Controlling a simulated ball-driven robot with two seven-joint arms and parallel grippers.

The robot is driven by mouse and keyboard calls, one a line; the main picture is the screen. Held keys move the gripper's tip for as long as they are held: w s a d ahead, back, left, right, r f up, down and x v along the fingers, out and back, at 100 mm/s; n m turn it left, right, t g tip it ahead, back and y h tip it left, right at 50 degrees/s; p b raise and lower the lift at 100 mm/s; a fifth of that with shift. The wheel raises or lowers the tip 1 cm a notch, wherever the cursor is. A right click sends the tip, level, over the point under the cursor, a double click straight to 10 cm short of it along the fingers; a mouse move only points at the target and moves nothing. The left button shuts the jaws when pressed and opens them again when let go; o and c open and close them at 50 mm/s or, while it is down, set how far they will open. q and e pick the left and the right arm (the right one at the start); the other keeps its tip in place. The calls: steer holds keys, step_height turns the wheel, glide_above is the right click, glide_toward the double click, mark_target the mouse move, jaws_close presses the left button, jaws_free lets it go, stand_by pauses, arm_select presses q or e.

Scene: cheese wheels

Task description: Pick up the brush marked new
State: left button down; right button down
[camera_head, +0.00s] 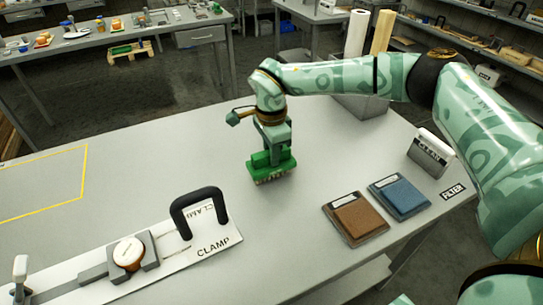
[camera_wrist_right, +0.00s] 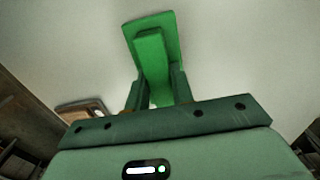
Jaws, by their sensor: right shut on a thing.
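A green brush (camera_head: 271,170) with pale bristles pointing down is in the middle of the grey table's area in the head view. My right gripper (camera_head: 268,152) is above it and shut on its upper part. The right wrist view shows the green brush (camera_wrist_right: 152,60) between the fingers of my right gripper (camera_wrist_right: 158,98). I cannot tell whether the bristles touch the table. No marking on the brush is readable. My left gripper is not in view.
A brown pad (camera_head: 358,217) and a blue pad (camera_head: 401,195) lie right. A labelled holder (camera_head: 431,153) is behind them. The left middle of the table is clear.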

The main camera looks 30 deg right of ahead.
steer(key=s+a+r+p, duration=0.4)
steer(key=s+a+r, duration=0.2)
steer(key=s+r, duration=0.6)
steer(key=shift+s+a, duration=0.2)
steer(key=shift+a, duration=0.15)
steer(key=c, duration=1.7)
jaws_free()
steer(key=shift+c, duration=0.2)
steer(key=c, duration=0.3)
steer(key=shift+c, duration=0.2)
